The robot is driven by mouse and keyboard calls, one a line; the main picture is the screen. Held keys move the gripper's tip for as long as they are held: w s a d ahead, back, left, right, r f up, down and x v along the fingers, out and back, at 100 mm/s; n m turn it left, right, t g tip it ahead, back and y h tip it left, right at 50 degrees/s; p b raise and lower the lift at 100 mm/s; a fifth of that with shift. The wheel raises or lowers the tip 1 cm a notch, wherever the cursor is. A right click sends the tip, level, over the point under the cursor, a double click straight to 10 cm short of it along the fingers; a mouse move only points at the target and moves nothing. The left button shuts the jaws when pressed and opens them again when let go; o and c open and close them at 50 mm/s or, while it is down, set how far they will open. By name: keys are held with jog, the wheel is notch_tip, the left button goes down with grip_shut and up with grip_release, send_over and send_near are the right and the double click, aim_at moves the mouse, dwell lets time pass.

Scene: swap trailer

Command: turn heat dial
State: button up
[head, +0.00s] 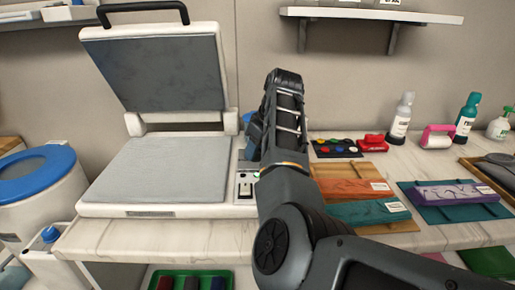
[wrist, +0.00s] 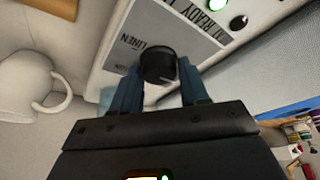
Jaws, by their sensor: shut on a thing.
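The heat press (head: 165,170) stands open on the counter in the head view, its lid raised. Its control panel (head: 246,186) is at the right front of the base, partly hidden by my arm. In the wrist view the panel (wrist: 180,22) carries printed labels, including "LINEN" and "READY". The black heat dial (wrist: 157,64) has a light pointer mark on it. My gripper (wrist: 160,88) is shut on the dial, one blue-grey finger on each side. The fingertips are hidden behind my arm in the head view. A green light (wrist: 220,3) glows on the panel.
A white mug (wrist: 30,88) is near the panel in the wrist view. Right of my arm, the counter holds orange (head: 355,190) and purple (head: 452,195) folded pieces and several bottles. A blue-lidded bin (head: 35,175) stands left. A shelf (head: 370,14) hangs above.

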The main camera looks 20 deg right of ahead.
jog(key=shift+c, duration=1.1)
